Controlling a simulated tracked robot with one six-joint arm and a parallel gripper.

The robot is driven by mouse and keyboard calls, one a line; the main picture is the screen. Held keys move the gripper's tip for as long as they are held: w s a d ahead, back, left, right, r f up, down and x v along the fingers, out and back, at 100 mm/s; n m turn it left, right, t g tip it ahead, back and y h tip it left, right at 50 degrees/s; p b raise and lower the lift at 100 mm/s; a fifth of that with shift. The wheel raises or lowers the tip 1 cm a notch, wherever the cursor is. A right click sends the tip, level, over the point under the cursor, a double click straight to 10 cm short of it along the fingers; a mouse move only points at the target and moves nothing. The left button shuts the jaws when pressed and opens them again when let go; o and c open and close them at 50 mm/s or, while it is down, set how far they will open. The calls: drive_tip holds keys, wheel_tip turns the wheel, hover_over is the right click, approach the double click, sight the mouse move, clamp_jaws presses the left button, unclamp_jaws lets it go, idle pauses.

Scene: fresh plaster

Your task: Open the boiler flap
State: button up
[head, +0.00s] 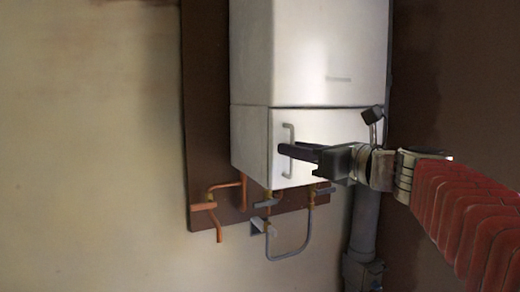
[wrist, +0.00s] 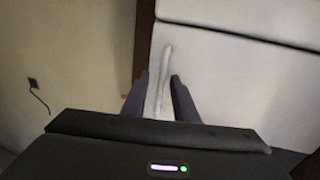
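The boiler's lower flap (head: 325,130) is a white panel below the main casing and looks closed, with a dark seam along its top. A pale upright bar handle (head: 288,132) is on the flap's left side. My gripper (head: 284,150) reaches in from the right, its dark fingers level with the handle's middle. In the wrist view the handle (wrist: 166,58) runs down between the two fingers of my gripper (wrist: 159,76). The fingers stand apart, with a gap on each side of the handle. Whether either finger touches it I cannot tell.
The white boiler casing (head: 305,50) hangs on a brown board (head: 205,90). Copper pipes (head: 225,190) and valves lie below the flap. A grey vertical pipe (head: 366,225) stands below my wrist. The pale wall (head: 90,150) at left is clear.

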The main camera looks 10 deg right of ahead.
drive_tip(key=shift+c, duration=0.3)
drive_tip(key=shift+d, duration=0.15)
clamp_jaws()
idle(0.8)
